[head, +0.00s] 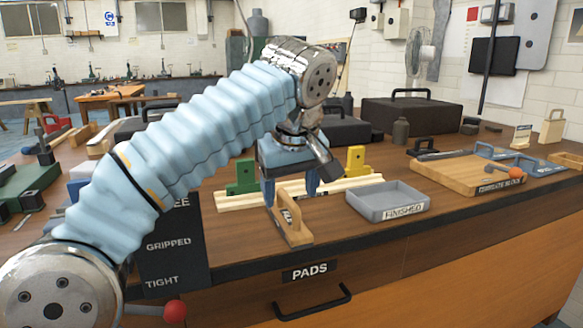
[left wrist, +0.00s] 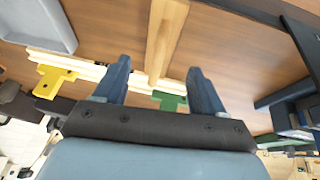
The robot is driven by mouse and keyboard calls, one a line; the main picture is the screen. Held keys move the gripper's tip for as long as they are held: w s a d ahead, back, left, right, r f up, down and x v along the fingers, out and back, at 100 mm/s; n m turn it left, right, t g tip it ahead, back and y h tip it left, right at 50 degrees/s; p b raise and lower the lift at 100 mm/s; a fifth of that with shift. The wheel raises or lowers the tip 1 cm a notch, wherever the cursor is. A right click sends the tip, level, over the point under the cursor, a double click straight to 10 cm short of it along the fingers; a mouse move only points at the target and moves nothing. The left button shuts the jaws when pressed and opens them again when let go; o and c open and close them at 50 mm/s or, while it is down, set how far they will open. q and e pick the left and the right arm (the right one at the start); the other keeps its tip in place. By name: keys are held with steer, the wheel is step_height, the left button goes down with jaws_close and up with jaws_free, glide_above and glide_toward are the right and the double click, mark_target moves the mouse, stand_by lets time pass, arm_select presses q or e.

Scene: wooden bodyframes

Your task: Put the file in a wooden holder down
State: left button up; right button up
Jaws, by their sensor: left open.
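The file in a wooden holder (head: 296,234) is a light wooden block with a raised handle and a dark marking on its side. It appears to stand upright on the bench top near the front edge. My left gripper (head: 290,190) is just above and behind it, pointing down, with its blue fingers apart. In the left wrist view the wooden holder (left wrist: 166,38) shows between the open fingers of my left gripper (left wrist: 160,75), with gaps on both sides. The file itself is hard to make out. My right gripper is not in view.
Pale wooden rails (head: 335,188) with a green block (head: 243,178) and a yellow block (head: 356,160) lie behind the holder. A grey tray marked FINISHED (head: 388,199) is to its right. A dark labelled panel (head: 172,245) is left. Bench space between holder and tray is clear.

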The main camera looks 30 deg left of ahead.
arm_select(q)
steer(key=v, duration=0.6)
stand_by(0.4)
